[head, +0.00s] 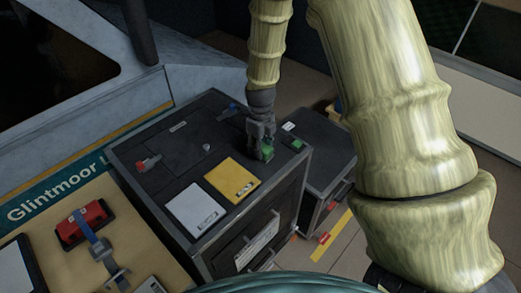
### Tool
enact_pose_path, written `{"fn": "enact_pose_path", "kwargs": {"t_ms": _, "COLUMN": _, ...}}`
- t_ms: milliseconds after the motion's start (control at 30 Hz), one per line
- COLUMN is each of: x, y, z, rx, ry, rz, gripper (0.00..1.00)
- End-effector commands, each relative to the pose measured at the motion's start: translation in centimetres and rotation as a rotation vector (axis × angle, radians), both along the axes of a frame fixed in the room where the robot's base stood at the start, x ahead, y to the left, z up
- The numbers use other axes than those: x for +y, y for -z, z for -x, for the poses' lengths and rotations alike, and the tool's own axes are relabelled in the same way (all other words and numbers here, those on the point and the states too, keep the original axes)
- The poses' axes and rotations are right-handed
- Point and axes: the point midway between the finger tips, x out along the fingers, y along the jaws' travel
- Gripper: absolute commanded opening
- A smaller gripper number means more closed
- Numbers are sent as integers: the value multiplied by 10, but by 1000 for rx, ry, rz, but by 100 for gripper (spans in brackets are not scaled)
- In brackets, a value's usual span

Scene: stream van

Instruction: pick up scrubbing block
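My gripper (260,143) points down at the right part of the dark cabinet top. A small green block (267,153), which may be the scrubbing block, is at its fingertips, partly hidden by the fingers. The fingers look to be beside or around it. At this size I cannot tell whether they grip it or whether it touches the cabinet top.
A red item (82,222) lies on the tan surface at left.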

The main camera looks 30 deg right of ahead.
Motion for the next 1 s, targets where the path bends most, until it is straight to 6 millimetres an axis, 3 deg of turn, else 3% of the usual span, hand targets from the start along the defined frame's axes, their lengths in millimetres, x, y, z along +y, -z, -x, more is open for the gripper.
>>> {"fn": "enact_pose_path", "kwargs": {"t_ms": 467, "x": 0, "y": -3, "z": 0, "rx": -2, "ry": -1, "rz": 1, "gripper": 14}}
{"fn": "enact_pose_path", "kwargs": {"t_ms": 833, "x": 0, "y": -35, "z": -1, "rx": -4, "ry": 0, "rz": 2, "gripper": 14}}
{"fn": "enact_pose_path", "kwargs": {"t_ms": 1000, "x": -6, "y": -36, "z": 33, "rx": 0, "ry": 2, "rz": 0, "gripper": 14}}
